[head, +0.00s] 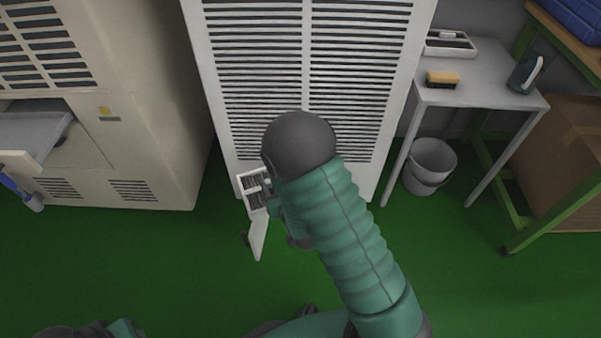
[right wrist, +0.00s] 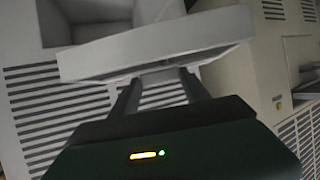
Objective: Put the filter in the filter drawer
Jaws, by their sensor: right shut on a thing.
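The white louvred cabinet (head: 262,60) stands in the middle of the head view. A small white compartment or drawer with grey contents (head: 256,187) shows low on its front left, with a white flap (head: 258,238) below it. My right arm covers most of this spot and hides the right gripper's fingertips there. In the right wrist view my right gripper (right wrist: 160,88) is shut on a pale grey panel (right wrist: 160,50), beside an open box-like recess (right wrist: 85,22). I cannot tell whether the panel is the filter or the drawer's front. My left gripper is not clearly visible.
A beige machine (head: 150,120) with a pulled-out tray (head: 35,140) stands at left. The green floor (head: 130,260) is clear in front.

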